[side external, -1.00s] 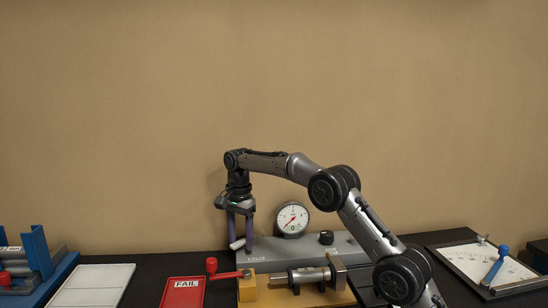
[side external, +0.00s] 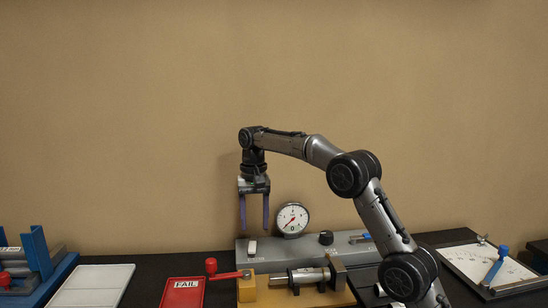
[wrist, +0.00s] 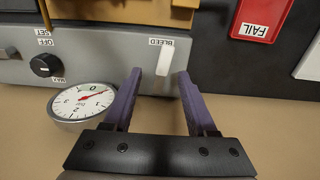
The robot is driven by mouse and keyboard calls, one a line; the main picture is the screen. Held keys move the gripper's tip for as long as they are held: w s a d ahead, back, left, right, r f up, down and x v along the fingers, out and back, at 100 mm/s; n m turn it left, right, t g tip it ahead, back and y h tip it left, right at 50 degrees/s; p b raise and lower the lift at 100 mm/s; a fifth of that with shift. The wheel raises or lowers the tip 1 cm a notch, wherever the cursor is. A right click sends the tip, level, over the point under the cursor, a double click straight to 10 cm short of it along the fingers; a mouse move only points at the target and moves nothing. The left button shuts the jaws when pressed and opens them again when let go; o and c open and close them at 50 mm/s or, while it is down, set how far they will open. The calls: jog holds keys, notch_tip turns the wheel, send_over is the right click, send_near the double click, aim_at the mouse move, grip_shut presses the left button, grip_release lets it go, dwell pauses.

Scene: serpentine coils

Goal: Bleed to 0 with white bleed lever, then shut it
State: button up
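The white bleed lever (side external: 252,247) stands upright on the left end of the grey panel (side external: 330,244). In the wrist view the lever (wrist: 165,57) is beside the BLEED label. My gripper (side external: 254,228) is open and empty above the lever, its purple fingers apart and clear of it. In the wrist view the fingertips (wrist: 159,72) are on either side of the lever's line. The round white gauge (side external: 292,218) is right of my gripper. In the wrist view the gauge (wrist: 82,103) has its red needle near the 0; the exact reading is too small to tell.
In front are a clamped metal cylinder (side external: 305,276), a red-knobbed crank (side external: 211,266) and a red FAIL tray (side external: 184,291). A white tray (side external: 92,284) lies left.

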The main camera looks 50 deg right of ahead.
notch_tip(320, 180, up, 13)
jog(key=s+a+t, duration=0.1)
jog(key=s+a, duration=0.1)
jog(key=s+a+r+n+t, duration=0.1)
jog(key=s+a+r, duration=0.2)
jog(key=s+r, duration=0.4)
jog(key=shift+s, duration=0.7)
jog(key=shift+a, duration=0.1)
